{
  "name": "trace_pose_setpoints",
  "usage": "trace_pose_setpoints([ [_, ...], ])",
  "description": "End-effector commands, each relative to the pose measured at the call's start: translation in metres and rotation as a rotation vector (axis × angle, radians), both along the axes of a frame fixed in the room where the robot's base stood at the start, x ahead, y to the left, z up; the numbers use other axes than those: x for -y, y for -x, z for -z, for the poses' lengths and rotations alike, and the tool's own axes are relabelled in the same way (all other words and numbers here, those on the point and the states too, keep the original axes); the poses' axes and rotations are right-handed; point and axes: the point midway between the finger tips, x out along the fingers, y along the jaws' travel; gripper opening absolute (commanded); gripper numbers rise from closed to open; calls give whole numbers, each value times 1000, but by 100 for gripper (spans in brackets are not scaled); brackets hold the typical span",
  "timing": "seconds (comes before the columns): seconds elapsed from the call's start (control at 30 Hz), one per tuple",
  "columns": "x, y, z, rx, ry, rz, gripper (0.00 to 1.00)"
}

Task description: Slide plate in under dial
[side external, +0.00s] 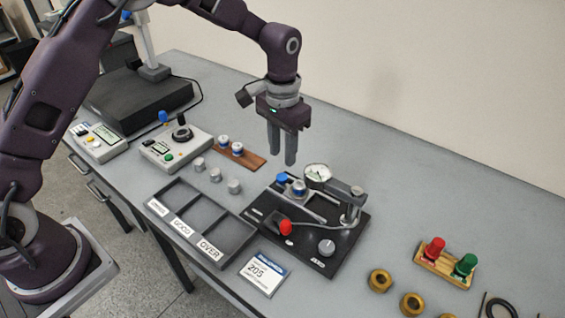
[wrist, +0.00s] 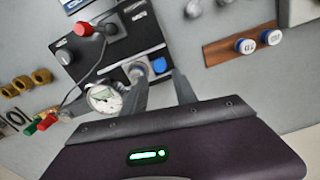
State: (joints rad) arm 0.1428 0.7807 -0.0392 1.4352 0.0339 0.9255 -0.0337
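The black gauge fixture (side external: 330,262) sits on the bench and carries a round dial (side external: 317,175) on a post and arm. A blue knob (side external: 282,179) stands at its back left; it also shows in the wrist view (wrist: 159,66). Beside the knob, a pale plate (wrist: 137,68) bears a round metal piece (side external: 298,188), left of the dial. In the wrist view the dial (wrist: 103,98) is apart from the plate, and a finger partly hides the area between. My gripper (side external: 283,161) points down above and behind the fixture, open and empty, its fingers apart.
A red-ball lever (side external: 286,227) and grey knob (side external: 326,247) are on the fixture's front. A sorting tray (side external: 205,214) is left, with loose metal cylinders (side external: 215,174) behind it. Brass rings (side external: 380,280) lie right.

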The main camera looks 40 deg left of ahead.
Motion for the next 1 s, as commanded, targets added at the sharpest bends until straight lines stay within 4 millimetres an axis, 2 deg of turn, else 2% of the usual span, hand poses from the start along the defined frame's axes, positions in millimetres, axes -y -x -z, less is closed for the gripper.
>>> trace_pose_setpoints([
  [0.1,0,0,-7,2,0,0,34],
  [0.27,0,0,-6,1,0,0,34],
  [0.37,0,0,-6,1,0,-31,47],
  [0.47,0,0,-6,0,-1,-274,47],
  [0.6,0,1,-6,0,0,-863,47],
  [0.73,-1,1,-6,0,0,-1312,47],
  [0.83,-1,1,-5,-1,0,-1506,47],
  [0.93,-1,2,2,-2,-2,-1572,47],
  [1.0,-1,3,14,-5,-4,-1576,47],
])
